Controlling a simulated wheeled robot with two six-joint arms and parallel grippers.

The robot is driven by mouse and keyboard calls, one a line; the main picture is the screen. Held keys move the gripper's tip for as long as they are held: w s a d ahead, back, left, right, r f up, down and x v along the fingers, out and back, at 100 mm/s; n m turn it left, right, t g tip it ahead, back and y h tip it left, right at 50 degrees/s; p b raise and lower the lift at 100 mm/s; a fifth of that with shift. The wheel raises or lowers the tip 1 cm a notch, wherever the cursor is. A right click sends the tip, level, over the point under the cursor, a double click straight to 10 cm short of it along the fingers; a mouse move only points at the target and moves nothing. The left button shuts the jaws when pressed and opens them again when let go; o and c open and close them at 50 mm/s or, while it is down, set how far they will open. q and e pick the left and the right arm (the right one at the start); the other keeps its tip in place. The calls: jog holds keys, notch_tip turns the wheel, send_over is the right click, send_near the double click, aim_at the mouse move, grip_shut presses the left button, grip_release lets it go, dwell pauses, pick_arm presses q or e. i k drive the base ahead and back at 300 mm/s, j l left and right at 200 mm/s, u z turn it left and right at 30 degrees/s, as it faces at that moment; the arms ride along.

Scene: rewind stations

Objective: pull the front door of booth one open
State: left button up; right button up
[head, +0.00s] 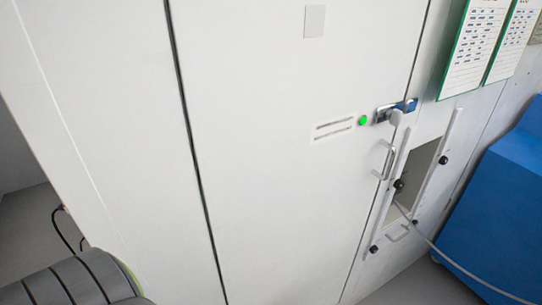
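A white door panel (280,190) fills the middle of the head view, between a dark seam on its left and a thinner seam on its right. It looks shut. A slim metal pull handle (387,160) stands upright near its right edge. Above the handle is a metal latch (394,111) with a blue part, lying across the right seam. Left of the latch is a lit green round light (363,120). No booth number is readable. Neither of my grippers is in view.
Right of the door, a square opening (419,170) sits between white rails with black knobs; a grey cable (455,265) runs from it. A blue cabinet (505,205) stands at the right. Green-edged notices (473,45) hang above. A dark grey ribbed object (70,284) is at bottom left.

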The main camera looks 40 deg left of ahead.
aim_at(287, 103)
jog(key=j+u, duration=0.1)
jog(key=u, duration=0.7)
jog(key=k+l+z, duration=0.1)
jog(key=l, duration=0.35)
